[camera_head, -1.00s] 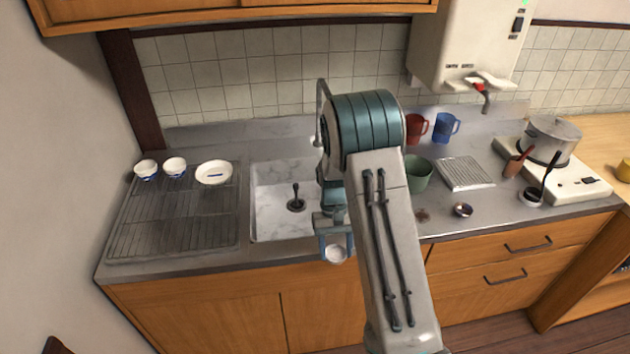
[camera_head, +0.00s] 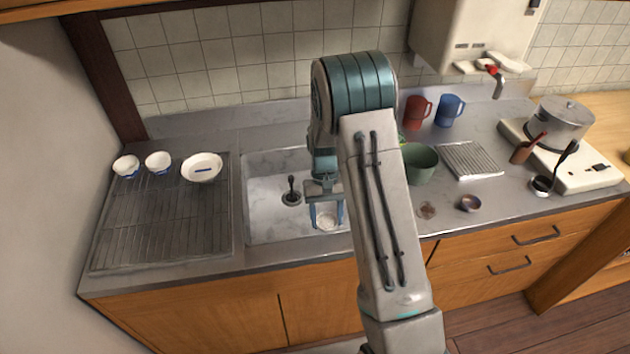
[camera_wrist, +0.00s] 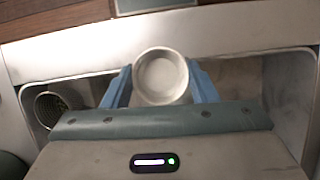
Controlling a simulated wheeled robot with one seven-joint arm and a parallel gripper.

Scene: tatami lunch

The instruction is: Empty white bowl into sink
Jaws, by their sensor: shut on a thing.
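A small white bowl (camera_head: 325,222) is between the fingers of my gripper (camera_head: 326,214), over the front part of the sink in the head view. The bowl also shows in the wrist view (camera_wrist: 160,76), with its round opening facing the camera and a blue finger on each side. My gripper is shut on it. Its inside looks pale, and I cannot tell whether anything is in it. The sink (camera_head: 265,215) is a pale marbled basin with a dark drain piece (camera_head: 291,192) left of the bowl. My arm hides the sink's right side.
A drying rack (camera_head: 165,225) lies left of the sink, with two small cups (camera_head: 126,166) (camera_head: 158,162) and a white dish (camera_head: 202,167) at its back. Right of my arm are a green bowl (camera_head: 420,163), a red mug (camera_head: 416,112), a blue mug (camera_head: 449,110) and a small dark bowl (camera_head: 470,203).

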